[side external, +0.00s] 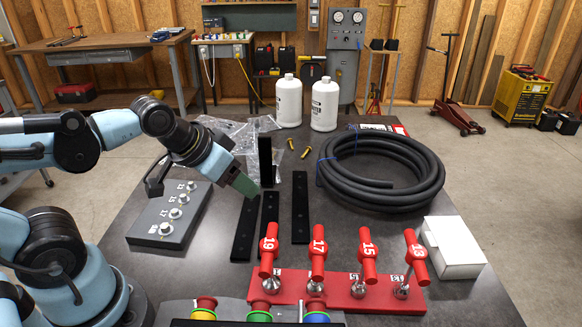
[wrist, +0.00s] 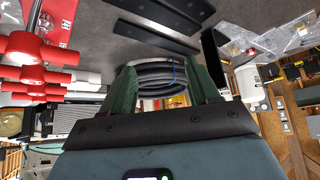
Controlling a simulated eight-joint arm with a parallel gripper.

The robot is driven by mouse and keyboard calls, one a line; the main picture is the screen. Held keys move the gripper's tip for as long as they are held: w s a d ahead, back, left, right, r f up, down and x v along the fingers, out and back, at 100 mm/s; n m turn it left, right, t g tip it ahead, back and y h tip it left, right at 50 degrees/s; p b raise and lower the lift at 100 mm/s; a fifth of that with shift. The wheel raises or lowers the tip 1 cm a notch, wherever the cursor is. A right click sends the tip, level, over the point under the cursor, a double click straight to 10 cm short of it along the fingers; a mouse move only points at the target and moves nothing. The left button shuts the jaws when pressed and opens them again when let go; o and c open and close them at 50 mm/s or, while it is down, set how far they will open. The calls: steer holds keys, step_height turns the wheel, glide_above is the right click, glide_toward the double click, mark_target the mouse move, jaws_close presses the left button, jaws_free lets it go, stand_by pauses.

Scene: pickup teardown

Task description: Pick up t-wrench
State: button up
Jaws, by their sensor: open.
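Several T-wrenches with red handles stand in a red holder (side external: 346,304) at the front of the table. Their handles are marked 19 (side external: 268,246), 17 (side external: 317,247), 15 (side external: 367,250) and 13 (side external: 415,258). The 13 handle tilts more than the others. My gripper (side external: 247,188) is above the black bars, behind and left of the holder, apart from the wrenches. In the wrist view, my gripper (wrist: 162,66) has its green fingers spread with nothing held between them. Red wrench handles (wrist: 28,48) show at the left of that view.
A black hose coil (side external: 400,195) lies at the right. A white box (side external: 453,246) sits beside the holder. Two white bottles (side external: 289,101) stand behind. Black bars (side external: 301,208) lie mid-table; one stands upright. Colored buttons (side external: 262,310) are in front.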

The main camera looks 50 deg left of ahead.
stand_by(0.5)
steer(key=n+g, duration=0.7)
steer(key=n, duration=0.4)
glide_toward(369, 251)
steer(key=shift+w+a, duration=0.3)
steer(key=shift+a, duration=0.2)
steer(key=shift+s+d, duration=0.1)
steer(key=shift+d, duration=0.3)
steer(key=shift+d+f, duration=0.15)
steer(key=shift+f, duration=6)
jaws_close()
